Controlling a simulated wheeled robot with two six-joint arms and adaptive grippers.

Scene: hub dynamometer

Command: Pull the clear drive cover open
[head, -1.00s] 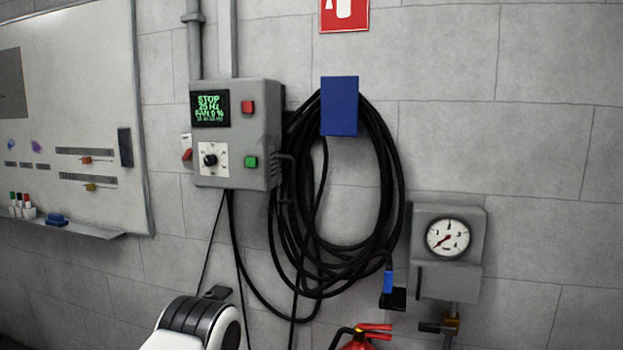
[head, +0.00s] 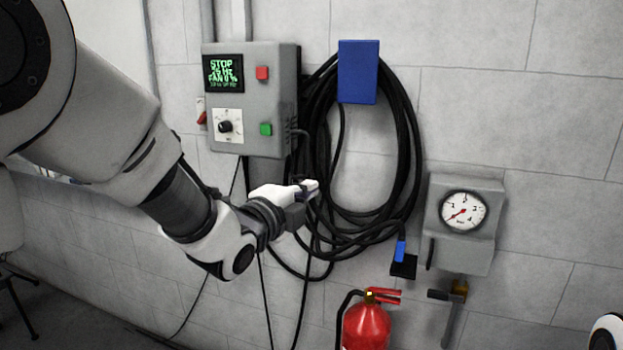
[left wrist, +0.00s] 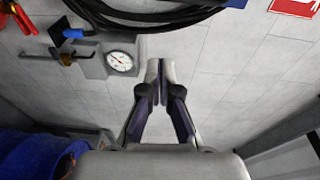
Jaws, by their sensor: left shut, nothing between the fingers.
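A grey control box (head: 250,98) is on the wall in the head view. It has a dark screen with green text, a red button, a green button and a black knob. I cannot make out a clear cover in either view. My left gripper (head: 312,188) is shut and empty, below and to the right of the box, in front of the cables as I see it. In the left wrist view its fingers (left wrist: 160,70) are together and point at the bare block wall. My right gripper is not in view.
Looped black cables (head: 405,150) hang under a blue holder (head: 358,72) right of the box. A gauge unit (head: 464,210) is farther right, with a red fire extinguisher (head: 367,325) below. In the left wrist view a blue rounded object (left wrist: 35,155) lies at lower left.

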